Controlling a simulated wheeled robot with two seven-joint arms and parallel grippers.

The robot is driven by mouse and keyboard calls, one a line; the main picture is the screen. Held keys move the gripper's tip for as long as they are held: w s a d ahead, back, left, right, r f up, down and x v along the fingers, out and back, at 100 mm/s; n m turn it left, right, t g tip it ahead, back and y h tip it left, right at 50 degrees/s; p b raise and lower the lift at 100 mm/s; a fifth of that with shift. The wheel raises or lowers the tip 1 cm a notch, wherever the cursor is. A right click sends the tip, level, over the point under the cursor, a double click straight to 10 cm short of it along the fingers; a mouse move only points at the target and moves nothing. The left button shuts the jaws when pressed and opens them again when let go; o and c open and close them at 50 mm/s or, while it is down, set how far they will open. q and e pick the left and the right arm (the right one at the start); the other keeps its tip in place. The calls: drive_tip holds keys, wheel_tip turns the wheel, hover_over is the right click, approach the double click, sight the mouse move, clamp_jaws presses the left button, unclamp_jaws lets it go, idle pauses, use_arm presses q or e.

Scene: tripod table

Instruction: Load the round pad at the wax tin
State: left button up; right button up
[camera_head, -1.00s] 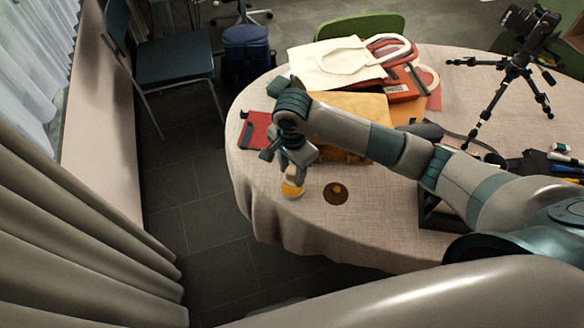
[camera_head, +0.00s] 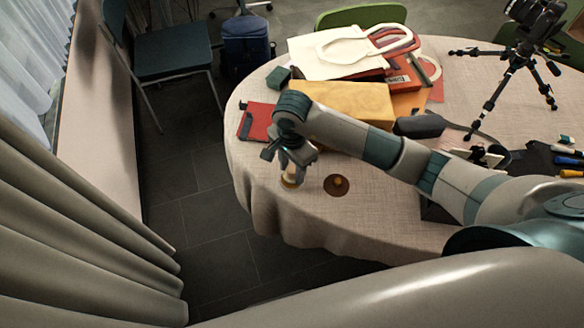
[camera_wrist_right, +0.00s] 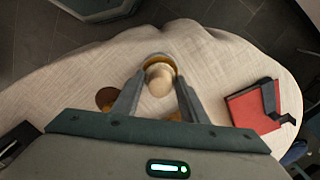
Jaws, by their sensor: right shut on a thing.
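The wax tin (camera_head: 290,184) is a small round tin with an orange-yellow inside, near the table's left front edge. In the right wrist view its rim (camera_wrist_right: 157,57) shows just beyond the fingertips. My right gripper (camera_head: 292,168) points down over it and is shut on the cream, rounded knob of the round pad (camera_wrist_right: 159,80). The pad is at the tin's opening; its underside is hidden, so I cannot tell whether it touches the wax. My left gripper is not in view.
A brown disc (camera_head: 336,185) with a small orange lump lies just right of the tin. A red book-like item (camera_head: 258,122), a yellow block (camera_head: 350,100) and bags (camera_head: 345,52) lie farther back. A camera tripod (camera_head: 515,65) stands right. The front cloth is clear.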

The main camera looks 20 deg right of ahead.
sight(293, 168)
drive_tip(key=shift+f+b, duration=0.5)
idle(0.8)
drive_tip(key=shift+s+f+b, duration=0.1)
drive_tip(key=shift+f+b, duration=0.05)
drive_tip(key=shift+b, duration=0.15)
idle(2.1)
drive_tip(key=shift+r+p, duration=1.7)
drive_tip(key=shift+r, duration=1.9)
drive_tip(key=shift+w+d+r+n, duration=0.15)
drive_tip(key=shift+w+r+n, duration=0.05)
drive_tip(key=shift+r+n, duration=0.25)
drive_tip(key=s+d+r+n+b, duration=0.1)
drive_tip(key=s+d+r+n, duration=0.1)
drive_tip(key=r+n, duration=0.4)
drive_tip(key=s+d+r+n+b, duration=0.2)
drive_tip(key=d+r+n, duration=0.1)
drive_tip(key=r+n, duration=0.3)
wheel_tip(293, 168, up, 2)
drive_tip(key=shift+s+d, duration=0.35)
drive_tip(key=shift+s, duration=0.05)
